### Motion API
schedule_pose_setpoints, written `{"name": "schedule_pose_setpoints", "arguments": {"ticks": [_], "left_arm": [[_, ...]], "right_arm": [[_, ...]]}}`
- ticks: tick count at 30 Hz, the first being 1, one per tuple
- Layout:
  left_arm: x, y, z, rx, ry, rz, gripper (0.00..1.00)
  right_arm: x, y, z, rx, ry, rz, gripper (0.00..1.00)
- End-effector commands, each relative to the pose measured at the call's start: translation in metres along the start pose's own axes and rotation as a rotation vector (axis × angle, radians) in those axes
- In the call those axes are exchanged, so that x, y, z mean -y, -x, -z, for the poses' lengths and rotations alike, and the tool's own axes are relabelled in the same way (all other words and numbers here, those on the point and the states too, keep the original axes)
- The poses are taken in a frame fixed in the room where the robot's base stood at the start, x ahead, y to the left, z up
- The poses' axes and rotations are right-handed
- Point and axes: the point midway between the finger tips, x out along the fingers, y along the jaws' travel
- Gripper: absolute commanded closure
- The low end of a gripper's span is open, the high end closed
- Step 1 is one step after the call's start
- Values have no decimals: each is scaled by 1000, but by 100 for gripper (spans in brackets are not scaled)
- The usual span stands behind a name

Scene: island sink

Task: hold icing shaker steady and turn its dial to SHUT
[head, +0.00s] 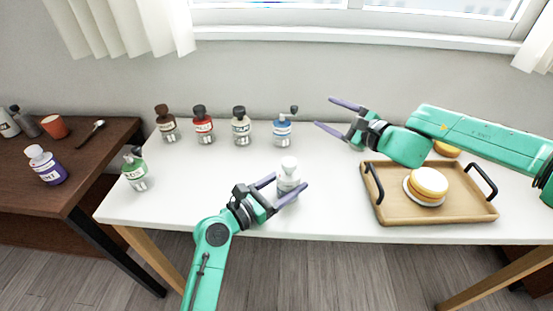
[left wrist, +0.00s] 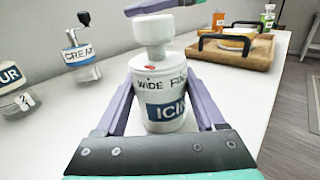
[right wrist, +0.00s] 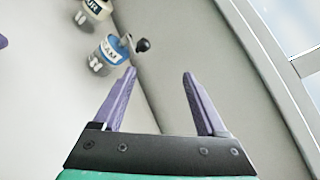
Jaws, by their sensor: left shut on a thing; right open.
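The white icing shaker (head: 289,173) stands upright near the front edge of the white table. It also shows in the left wrist view (left wrist: 162,85), with a blue label reading "ICI", the words "WIDE FI" above it, a small red mark near its top and a white knob-like dial (left wrist: 152,32). My left gripper (head: 283,190) is shut around the shaker's body, one finger on each side. My right gripper (head: 324,113) is open and empty, above the table's back part, up and right of the shaker. In the right wrist view, nothing lies between its fingers (right wrist: 155,95).
A blue-labelled bottle with a crank (head: 282,130) and several dark-capped bottles (head: 203,125) line the back. A wooden tray (head: 383,212) with a yellow-topped cake (head: 428,184) is at the right.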

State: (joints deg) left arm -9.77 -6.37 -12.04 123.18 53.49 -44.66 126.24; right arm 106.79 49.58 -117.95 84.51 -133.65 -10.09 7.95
Motion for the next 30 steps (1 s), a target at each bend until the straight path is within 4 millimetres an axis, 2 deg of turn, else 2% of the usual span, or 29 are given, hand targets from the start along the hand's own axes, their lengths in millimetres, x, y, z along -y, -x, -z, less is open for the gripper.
{"name": "schedule_pose_setpoints", "arguments": {"ticks": [3, 6, 9, 12, 16, 24, 30], "left_arm": [[0, 0, 1, -3, 1, 1, 91], [0, 0, 1, -3, 1, 1, 91], [0, 0, 1, -3, 1, 1, 91], [0, 0, 1, -3, 1, 1, 91], [0, 0, 1, -2, 0, 1, 91], [0, 0, 1, -2, 0, 0, 91], [0, 0, 1, -2, 0, 0, 91]], "right_arm": [[-52, 41, -15, 204, -315, -164, 26], [-89, 77, -30, 311, -542, -336, 26], [-113, 102, -40, 359, -685, -465, 26], [-123, 111, -45, 373, -743, -521, 26], [-129, 98, -54, 374, -748, -529, 26], [-150, 42, -88, 374, -745, -527, 26], [-158, 18, -102, 373, -745, -522, 26]]}}
